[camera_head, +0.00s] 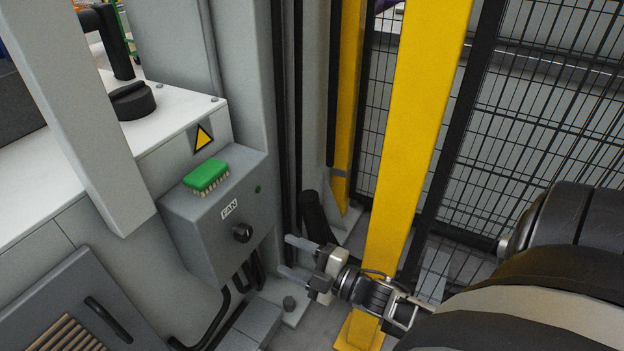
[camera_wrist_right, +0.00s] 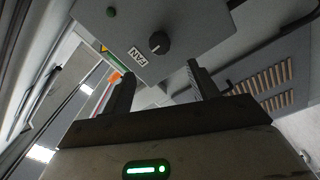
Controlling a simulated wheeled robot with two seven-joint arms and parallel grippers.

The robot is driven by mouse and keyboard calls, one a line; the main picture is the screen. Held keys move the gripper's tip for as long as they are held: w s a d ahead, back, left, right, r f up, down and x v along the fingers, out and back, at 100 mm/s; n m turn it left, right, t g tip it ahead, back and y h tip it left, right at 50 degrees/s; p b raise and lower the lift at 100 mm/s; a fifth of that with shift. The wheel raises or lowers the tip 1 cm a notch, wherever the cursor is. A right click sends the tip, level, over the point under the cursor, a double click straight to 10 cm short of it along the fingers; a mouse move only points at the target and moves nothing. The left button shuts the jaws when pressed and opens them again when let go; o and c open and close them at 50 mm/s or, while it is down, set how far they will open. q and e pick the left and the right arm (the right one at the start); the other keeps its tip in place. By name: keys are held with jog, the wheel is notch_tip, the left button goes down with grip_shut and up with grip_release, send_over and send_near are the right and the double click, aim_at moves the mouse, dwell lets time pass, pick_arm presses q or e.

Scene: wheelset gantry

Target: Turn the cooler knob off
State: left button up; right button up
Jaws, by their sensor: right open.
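The black round knob (camera_head: 242,232) sits on the front of a grey box labelled FAN (camera_head: 229,208). No other knob with a cooler label shows. My right gripper (camera_head: 288,258) is open and empty, to the right of and a little below the knob, apart from it. In the right wrist view the knob (camera_wrist_right: 159,43) lies beyond and between the two open fingers (camera_wrist_right: 158,88), near the top of the picture. A small green indicator (camera_head: 258,189) is on the box, up and right of the knob. My left gripper is not in view.
A green brush (camera_head: 206,175) lies on top of the box. Black cables (camera_head: 228,300) hang below it. A yellow post (camera_head: 415,130) and a black mesh fence (camera_head: 540,130) stand close to my right arm. A vented panel with a handle (camera_head: 95,310) is at lower left.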

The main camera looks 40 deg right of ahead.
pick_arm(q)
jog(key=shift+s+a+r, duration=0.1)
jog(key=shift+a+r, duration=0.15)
pick_arm(e)
jog(key=shift+v, duration=2.3)
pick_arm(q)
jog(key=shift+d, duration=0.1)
